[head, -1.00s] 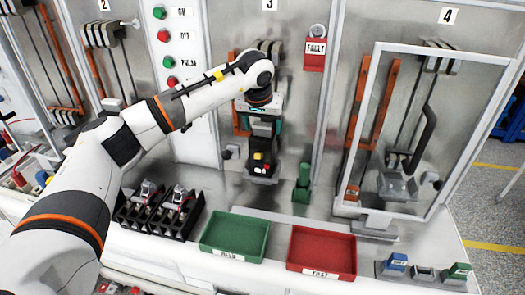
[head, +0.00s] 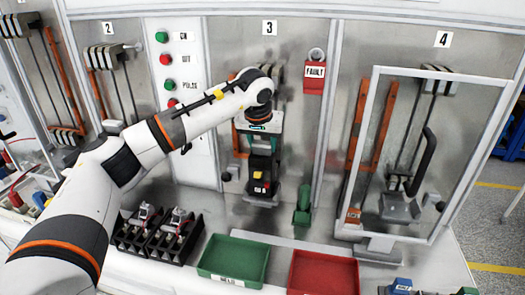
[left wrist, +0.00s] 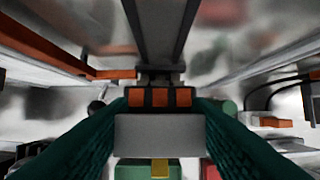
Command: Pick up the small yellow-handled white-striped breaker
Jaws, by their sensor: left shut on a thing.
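A dark breaker (head: 261,184) with a small yellow handle and red and white marks is upright in front of panel 3 in the head view. My left gripper (head: 262,148) is directly above it, pointing down and shut on its upper part. In the left wrist view, the teal fingers (left wrist: 158,125) close on both sides of a grey block with dark and orange parts behind it; a yellow piece shows below. I cannot tell whether the breaker touches the mount behind it. My right gripper is not in view.
A green tray (head: 203,268) and a red tray (head: 293,280) lie in front on the bench. A black rack (head: 150,251) with breakers stands at left. A green post (head: 302,205) is close on the right. A framed clear door (head: 366,120) stands open before panel 4.

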